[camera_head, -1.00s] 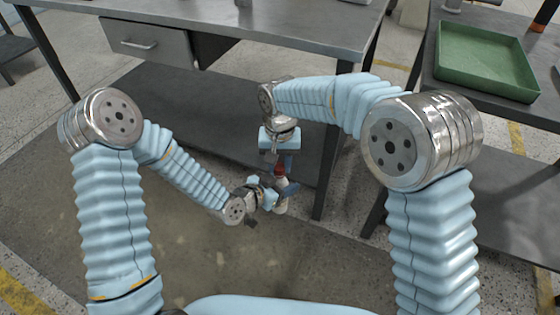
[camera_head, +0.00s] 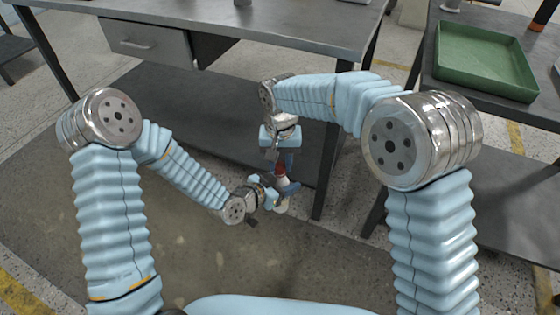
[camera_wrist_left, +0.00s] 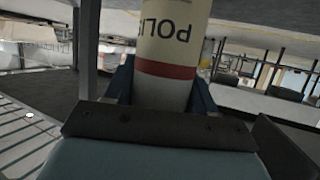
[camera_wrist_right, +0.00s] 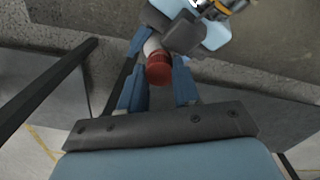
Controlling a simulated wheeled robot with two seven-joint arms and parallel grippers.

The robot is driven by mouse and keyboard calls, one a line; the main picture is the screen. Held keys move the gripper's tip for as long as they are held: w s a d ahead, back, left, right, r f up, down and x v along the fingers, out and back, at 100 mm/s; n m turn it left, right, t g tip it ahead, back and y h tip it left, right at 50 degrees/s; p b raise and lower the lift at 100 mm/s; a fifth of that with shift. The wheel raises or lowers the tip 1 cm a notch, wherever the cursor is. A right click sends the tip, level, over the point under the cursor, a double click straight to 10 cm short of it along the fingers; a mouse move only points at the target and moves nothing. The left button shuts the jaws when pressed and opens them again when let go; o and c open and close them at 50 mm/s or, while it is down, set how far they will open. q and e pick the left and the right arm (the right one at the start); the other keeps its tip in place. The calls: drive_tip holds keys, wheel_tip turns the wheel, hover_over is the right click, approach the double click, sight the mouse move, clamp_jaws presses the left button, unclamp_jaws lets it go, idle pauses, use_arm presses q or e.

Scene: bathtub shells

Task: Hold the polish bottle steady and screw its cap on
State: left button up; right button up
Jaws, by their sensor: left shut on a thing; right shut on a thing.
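The polish bottle (camera_head: 282,207) is held in mid-air, white with a red band. Part of its printed label shows in the left wrist view (camera_wrist_left: 172,48). My left gripper (camera_head: 277,191) is shut on the bottle, with a blue finger on each side of its body. The red cap (camera_wrist_right: 159,68) is at the bottle's top, between the blue fingers of my right gripper (camera_wrist_right: 157,90). My right gripper also shows in the head view (camera_head: 283,165), above the left one and shut on the cap. I cannot tell how far the cap sits on the neck.
A grey workbench (camera_head: 270,25) with a drawer and a low shelf (camera_head: 160,95) stands behind the grippers. A second dark table (camera_head: 480,110) at the right bears a green tray (camera_head: 485,65). The floor in front of the bench is clear.

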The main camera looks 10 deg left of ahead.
drive_tip(key=shift+s+a+r, duration=0.1)
drive_tip(key=shift+s, duration=0.1)
drive_tip(key=shift+r, duration=0.25)
idle(0.6)
drive_tip(key=shift+w+f, duration=0.15)
drive_tip(key=shift+f, duration=0.7)
drive_tip(key=shift+d+f, duration=0.2)
drive_tip(key=shift+d, duration=0.1)
idle(0.5)
drive_tip(key=shift+r, duration=0.4)
drive_tip(key=shift+s+a+r, duration=0.2)
drive_tip(key=shift+a+r, duration=0.1)
drive_tip(key=shift+r, duration=0.3)
idle(0.5)
